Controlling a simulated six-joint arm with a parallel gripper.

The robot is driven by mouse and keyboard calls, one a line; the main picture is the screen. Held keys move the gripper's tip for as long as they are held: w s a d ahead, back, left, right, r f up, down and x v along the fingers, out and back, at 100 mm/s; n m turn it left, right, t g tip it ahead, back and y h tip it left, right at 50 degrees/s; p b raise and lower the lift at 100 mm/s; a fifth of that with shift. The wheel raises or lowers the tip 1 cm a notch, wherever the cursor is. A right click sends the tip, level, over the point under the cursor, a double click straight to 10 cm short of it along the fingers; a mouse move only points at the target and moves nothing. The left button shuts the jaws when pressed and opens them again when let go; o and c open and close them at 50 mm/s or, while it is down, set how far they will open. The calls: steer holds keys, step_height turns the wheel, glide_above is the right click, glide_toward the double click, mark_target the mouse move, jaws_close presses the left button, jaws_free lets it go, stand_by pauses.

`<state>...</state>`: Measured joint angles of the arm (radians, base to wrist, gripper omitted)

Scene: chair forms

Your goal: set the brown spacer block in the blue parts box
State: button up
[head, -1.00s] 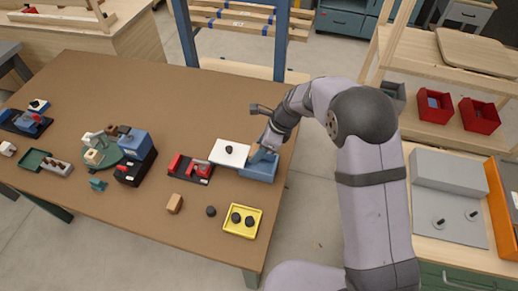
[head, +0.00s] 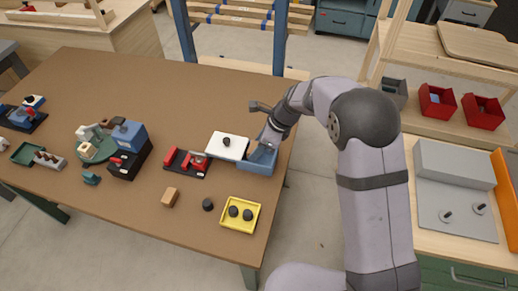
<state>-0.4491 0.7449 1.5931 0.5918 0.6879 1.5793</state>
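The brown spacer block (head: 170,197) lies on the brown table near its front edge, left of a dark round knob-like piece. The blue parts box (head: 257,167) sits at the table's right edge. A white lid-like plate (head: 227,146) with a black knob is just left of the box, and I cannot tell whether it rests on the box's rim or on the table. My gripper (head: 264,153) is at the box, well away from the block. Its fingers are small and partly hidden, so I cannot tell whether they are open or hold anything. The box's inside is mostly hidden.
A yellow tray (head: 241,228) with two dark round pieces and a loose dark piece (head: 208,204) lie near the block. A black holder with red parts (head: 187,162) and a blue-and-black unit (head: 129,150) stand further left. The table's back is clear.

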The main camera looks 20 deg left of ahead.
mark_target(260, 162)
steer(key=shift+s+d+f+b, duration=0.2)
steer(key=shift+s+f+b, duration=0.15)
steer(key=shift+f, duration=0.55)
steer(key=shift+s+d+f+b, duration=0.15)
steer(key=shift+s+f+b, duration=0.2)
steer(key=shift+f, duration=0.5)
steer(key=shift+s+d+f+b, duration=0.25)
steer(key=shift+f+b, duration=0.15)
steer(key=shift+f, duration=0.5)
steer(key=o, duration=1)
steer(key=c, duration=0.3)
steer(key=shift+o, duration=0.8)
steer(key=r+p, duration=0.3)
steer(key=p, duration=0.1)
steer(key=shift+w+a, duration=0.3)
steer(key=shift+w, duration=0.1)
steer(key=shift+w+a+r+g+p, duration=0.2)
steer(key=shift+r+p, duration=0.3)
steer(key=shift+p, duration=0.2)
steer(key=shift+w+a+r+g+p, duration=0.1)
steer(key=shift+w+r+p, duration=0.1)
steer(key=shift+r+p, duration=0.4)
steer(key=shift+f, duration=0.1)
steer(key=shift+o, duration=0.6)
